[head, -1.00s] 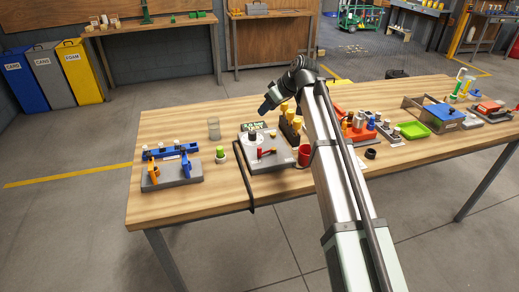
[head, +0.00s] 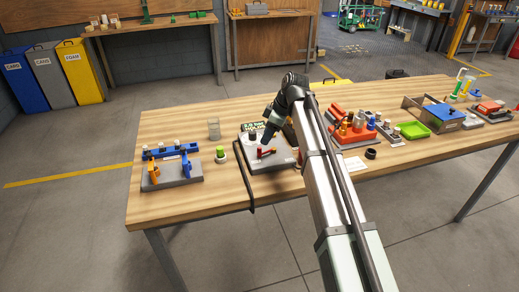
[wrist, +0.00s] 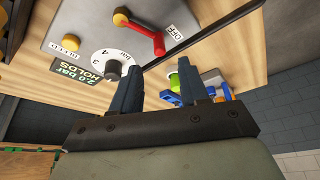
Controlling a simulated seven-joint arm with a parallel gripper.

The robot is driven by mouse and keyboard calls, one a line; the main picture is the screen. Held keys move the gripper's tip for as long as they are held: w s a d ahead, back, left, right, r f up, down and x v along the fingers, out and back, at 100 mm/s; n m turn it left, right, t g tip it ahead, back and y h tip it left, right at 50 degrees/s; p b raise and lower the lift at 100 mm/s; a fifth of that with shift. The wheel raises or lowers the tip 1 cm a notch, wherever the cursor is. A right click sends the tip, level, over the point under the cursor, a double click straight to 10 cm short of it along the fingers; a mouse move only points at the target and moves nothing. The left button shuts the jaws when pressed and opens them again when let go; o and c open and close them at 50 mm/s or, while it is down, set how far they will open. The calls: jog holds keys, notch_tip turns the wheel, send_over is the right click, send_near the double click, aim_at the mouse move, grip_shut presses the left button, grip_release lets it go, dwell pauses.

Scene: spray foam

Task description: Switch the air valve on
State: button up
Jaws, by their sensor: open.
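The air valve is a red lever (head: 267,152) on a grey panel box (head: 284,163) near the table's front edge. In the wrist view the red lever (wrist: 142,29) lies at the top, with an orange-yellow round piece at its left end and an "OFF" label beside its right end. My gripper (head: 267,137) hangs over the box, pointing down, close to the lever and partly hiding the box. In the wrist view my gripper (wrist: 160,80) has its two fingers apart with nothing between them. The lever is apart from both fingertips.
The box also carries a numbered dial (wrist: 105,63), a yellow knob (wrist: 71,42) and a display (wrist: 84,75) reading "2.0 bar HOLDS". A green-topped part (head: 220,152) and a clear cup (head: 214,129) stand to the left. A dark hose (head: 246,186) runs over the table's front edge.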

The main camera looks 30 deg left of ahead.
aim_at(260, 148)
jog(key=x, duration=0.8)
grip_shut()
dwell(0.4)
